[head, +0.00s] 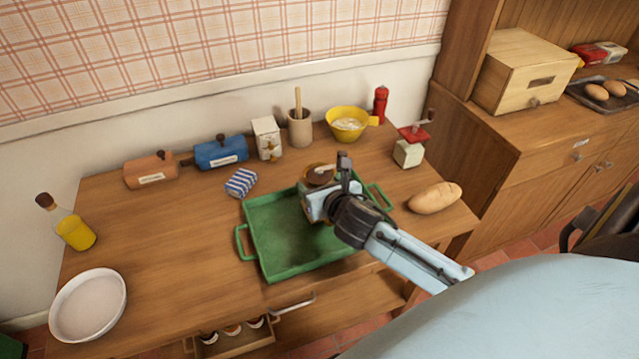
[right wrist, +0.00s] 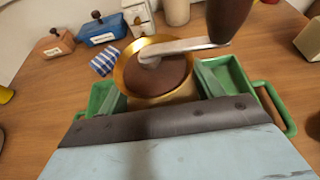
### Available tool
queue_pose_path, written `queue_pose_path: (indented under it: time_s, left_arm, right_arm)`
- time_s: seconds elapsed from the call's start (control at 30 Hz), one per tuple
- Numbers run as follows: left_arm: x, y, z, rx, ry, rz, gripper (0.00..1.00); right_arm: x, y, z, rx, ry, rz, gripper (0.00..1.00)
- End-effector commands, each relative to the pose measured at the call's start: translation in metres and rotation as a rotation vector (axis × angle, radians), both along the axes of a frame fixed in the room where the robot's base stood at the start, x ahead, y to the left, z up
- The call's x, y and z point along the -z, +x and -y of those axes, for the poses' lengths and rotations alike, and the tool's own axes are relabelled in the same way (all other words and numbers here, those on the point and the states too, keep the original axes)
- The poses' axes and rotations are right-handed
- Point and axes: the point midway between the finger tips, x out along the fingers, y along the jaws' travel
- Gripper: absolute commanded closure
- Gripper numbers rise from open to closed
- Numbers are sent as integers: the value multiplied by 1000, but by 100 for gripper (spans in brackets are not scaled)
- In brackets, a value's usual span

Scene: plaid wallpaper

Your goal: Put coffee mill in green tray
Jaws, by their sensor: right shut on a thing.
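The coffee mill (head: 318,175) has a round brown top with a brass rim and a crank with a dark knob. It shows from above in the right wrist view (right wrist: 160,76). My right gripper (head: 322,200) is shut on it and hides much of its body. The mill is over the back right part of the green tray (head: 278,266); I cannot tell whether it touches the tray floor. The tray lies on the wooden table, otherwise empty where it shows. Its sides also show in the right wrist view (right wrist: 108,98). My left gripper is out of view.
Behind the tray stand a striped packet (head: 241,182), a blue box (head: 220,153), a yellow bowl (head: 347,124) and a cream-and-red cranked box (head: 408,150). Bread (head: 435,197) lies to the right, a white bowl (head: 88,304) far left.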

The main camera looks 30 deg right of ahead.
Motion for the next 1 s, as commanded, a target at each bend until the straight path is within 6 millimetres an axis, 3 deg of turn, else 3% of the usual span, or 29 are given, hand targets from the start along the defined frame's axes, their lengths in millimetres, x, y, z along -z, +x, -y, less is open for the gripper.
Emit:
queue_pose_path:
  time_s: [0.07, 0.1, 0.23, 0.6, 0.77, 1.0]
  left_arm:
    - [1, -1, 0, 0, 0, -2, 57]
    - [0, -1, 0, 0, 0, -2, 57]
    - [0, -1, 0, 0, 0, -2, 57]
    - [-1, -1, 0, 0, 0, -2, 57]
    - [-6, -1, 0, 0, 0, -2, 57]
    - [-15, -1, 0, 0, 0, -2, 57]
  right_arm:
    - [1, 1, 0, -2, -2, 4, 70]
    - [2, 0, 0, 0, -1, 0, 29]
    - [2, 0, 0, 0, -1, 0, 12]
    - [-3, -2, 0, 0, 1, -1, 12]
    - [-12, -25, -5, -3, -2, -2, 12]
    - [-32, -73, -15, -3, 0, -3, 12]
